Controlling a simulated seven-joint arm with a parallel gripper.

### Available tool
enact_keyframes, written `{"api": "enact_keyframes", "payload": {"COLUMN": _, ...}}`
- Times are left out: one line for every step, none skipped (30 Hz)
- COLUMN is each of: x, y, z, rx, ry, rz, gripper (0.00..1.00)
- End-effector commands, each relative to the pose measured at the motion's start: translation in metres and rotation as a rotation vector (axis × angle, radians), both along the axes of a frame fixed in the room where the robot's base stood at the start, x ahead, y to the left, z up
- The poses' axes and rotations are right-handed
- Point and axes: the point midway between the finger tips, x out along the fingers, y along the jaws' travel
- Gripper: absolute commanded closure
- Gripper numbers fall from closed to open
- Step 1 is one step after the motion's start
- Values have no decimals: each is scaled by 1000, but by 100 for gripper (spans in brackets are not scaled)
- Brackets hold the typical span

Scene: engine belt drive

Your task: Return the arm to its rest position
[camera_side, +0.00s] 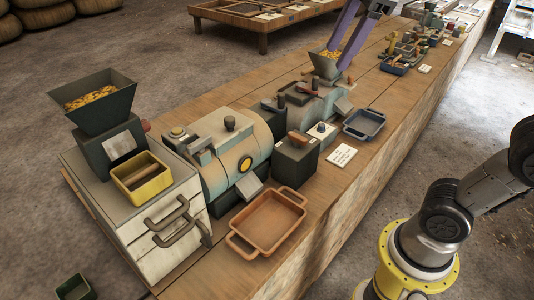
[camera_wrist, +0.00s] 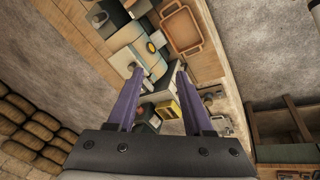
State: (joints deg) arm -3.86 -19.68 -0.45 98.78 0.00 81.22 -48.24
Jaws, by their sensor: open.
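My gripper (camera_wrist: 159,70) shows in the wrist view with its two purple fingers spread apart and nothing held between them. The purple fingers (camera_side: 340,56) also reach in from the top edge of the side view, seeming to be in the air above the bench. The rest of the gripper is out of that frame. In the wrist view the bench and its machines lie well below the fingertips.
A long wooden bench (camera_side: 330,212) carries a blue-grey machine (camera_side: 222,150), a hopper (camera_side: 98,100), a yellow tray (camera_side: 141,179), an orange tray (camera_side: 270,221) and a blue tray (camera_side: 364,123). A drawer cabinet (camera_side: 145,235) stands at the near left end. Floor beside the bench is open.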

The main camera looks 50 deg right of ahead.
Motion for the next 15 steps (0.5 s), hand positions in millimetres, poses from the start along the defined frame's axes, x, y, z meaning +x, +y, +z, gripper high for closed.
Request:
{"api": "enact_keyframes", "payload": {"x": -19, "y": -5, "z": -13, "rx": 21, "ry": -15, "rz": -65, "gripper": 49}}
{"api": "enact_keyframes", "payload": {"x": -27, "y": -7, "z": -21, "rx": 33, "ry": -24, "rz": -105, "gripper": 49}}
{"api": "enact_keyframes", "payload": {"x": -38, "y": -9, "z": -32, "rx": 52, "ry": -37, "rz": -158, "gripper": 49}}
{"api": "enact_keyframes", "payload": {"x": -46, "y": -10, "z": -41, "rx": 67, "ry": -46, "rz": -198, "gripper": 49}}
{"api": "enact_keyframes", "payload": {"x": -53, "y": -12, "z": -50, "rx": 82, "ry": -55, "rz": -240, "gripper": 49}}
{"api": "enact_keyframes", "payload": {"x": -63, "y": -14, "z": -64, "rx": 102, "ry": -64, "rz": -294, "gripper": 49}}
{"api": "enact_keyframes", "payload": {"x": -69, "y": -15, "z": -74, "rx": 119, "ry": -70, "rz": -336, "gripper": 49}}
{"api": "enact_keyframes", "payload": {"x": -76, "y": -16, "z": -85, "rx": 136, "ry": -77, "rz": -378, "gripper": 49}}
{"api": "enact_keyframes", "payload": {"x": -83, "y": -16, "z": -99, "rx": 159, "ry": -85, "rz": -434, "gripper": 49}}
{"api": "enact_keyframes", "payload": {"x": -88, "y": -17, "z": -110, "rx": 176, "ry": -88, "rz": -474, "gripper": 49}}
{"api": "enact_keyframes", "payload": {"x": -92, "y": -17, "z": -120, "rx": 193, "ry": -91, "rz": -514, "gripper": 49}}
{"api": "enact_keyframes", "payload": {"x": -97, "y": -18, "z": -134, "rx": 214, "ry": -92, "rz": -565, "gripper": 49}}
{"api": "enact_keyframes", "payload": {"x": -99, "y": -17, "z": -143, "rx": 230, "ry": -92, "rz": -602, "gripper": 49}}
{"api": "enact_keyframes", "payload": {"x": -101, "y": -17, "z": -152, "rx": 245, "ry": -88, "rz": -638, "gripper": 49}}
{"api": "enact_keyframes", "payload": {"x": -102, "y": -17, "z": -162, "rx": 265, "ry": -82, "rz": -687, "gripper": 49}}
